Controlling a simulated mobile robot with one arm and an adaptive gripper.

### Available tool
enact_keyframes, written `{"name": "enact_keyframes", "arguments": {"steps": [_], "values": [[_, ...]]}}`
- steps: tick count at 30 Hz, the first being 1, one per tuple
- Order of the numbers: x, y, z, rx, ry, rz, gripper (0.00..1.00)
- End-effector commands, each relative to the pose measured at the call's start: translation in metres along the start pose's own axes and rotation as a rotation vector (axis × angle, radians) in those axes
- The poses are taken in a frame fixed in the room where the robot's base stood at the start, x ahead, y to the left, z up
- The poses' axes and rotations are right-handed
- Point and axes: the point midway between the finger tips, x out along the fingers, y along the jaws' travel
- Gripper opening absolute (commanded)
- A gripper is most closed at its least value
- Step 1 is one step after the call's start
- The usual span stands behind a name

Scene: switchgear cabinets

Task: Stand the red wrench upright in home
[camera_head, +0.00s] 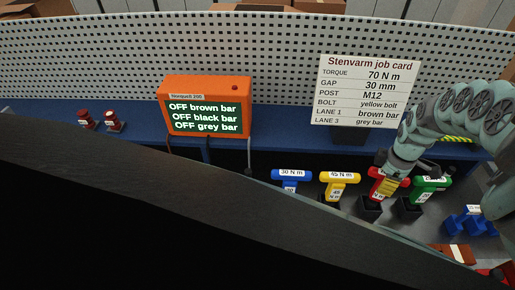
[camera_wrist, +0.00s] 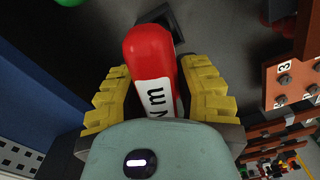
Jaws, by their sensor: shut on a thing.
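The red wrench (camera_head: 376,186) is gripped by my gripper (camera_head: 390,181) at the right of the head view. In the wrist view, its rounded red end (camera_wrist: 148,45) and white label show between the yellow fingers of my gripper (camera_wrist: 160,85), which is shut on it. A black holder (camera_head: 370,211) is directly below the red wrench in the head view. A dark square holder (camera_wrist: 171,22) also shows past the red end in the wrist view. Whether the wrench's lower end is inside the holder is hidden.
A blue wrench (camera_head: 291,175), a yellow wrench (camera_head: 340,178) and a green wrench (camera_head: 432,184) stand in the same row, with green close on the right. A job card (camera_head: 366,90) and an orange screen unit (camera_head: 205,106) stand on the blue bench behind.

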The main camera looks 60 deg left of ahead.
Motion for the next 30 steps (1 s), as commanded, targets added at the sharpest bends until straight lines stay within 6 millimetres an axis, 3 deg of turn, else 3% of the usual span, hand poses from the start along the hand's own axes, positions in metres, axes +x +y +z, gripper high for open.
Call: {"name": "enact_keyframes", "arguments": {"steps": [28, 29, 30], "values": [[0.0106, 0.0005, 0.0007, 0.001, 0.0, 0.001, 0.0], [0.0106, 0.0006, 0.0007, 0.001, 0.0, 0.002, 0.37], [0.0106, 0.0005, 0.0007, 0.001, 0.0, 0.001, 0.41]]}}
